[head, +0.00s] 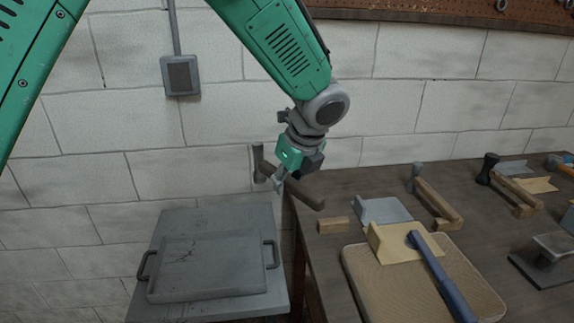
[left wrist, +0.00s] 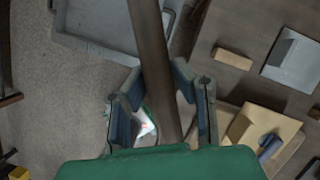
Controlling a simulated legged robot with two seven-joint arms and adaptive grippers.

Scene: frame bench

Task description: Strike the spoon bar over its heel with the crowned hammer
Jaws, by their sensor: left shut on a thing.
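My left gripper (head: 296,172) is shut on the brown handle of a hammer (head: 307,195), held in the air near the left end of the bench. The dark hammer head (head: 258,164) is at the handle's upper left end; its crown cannot be made out. In the left wrist view the handle (left wrist: 150,45) runs between the two fingers (left wrist: 165,105). A dark blue bar (head: 440,276), seemingly the spoon bar, slants across a tan block (head: 398,243) on the bench, apart from the hammer. Its rounded far end rests on the block; its near end is cut off by the picture edge.
A tan pad (head: 360,270) lies under the block on the dark bench (head: 345,185). A handled grey tray (head: 208,266) sits on a stand at left.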

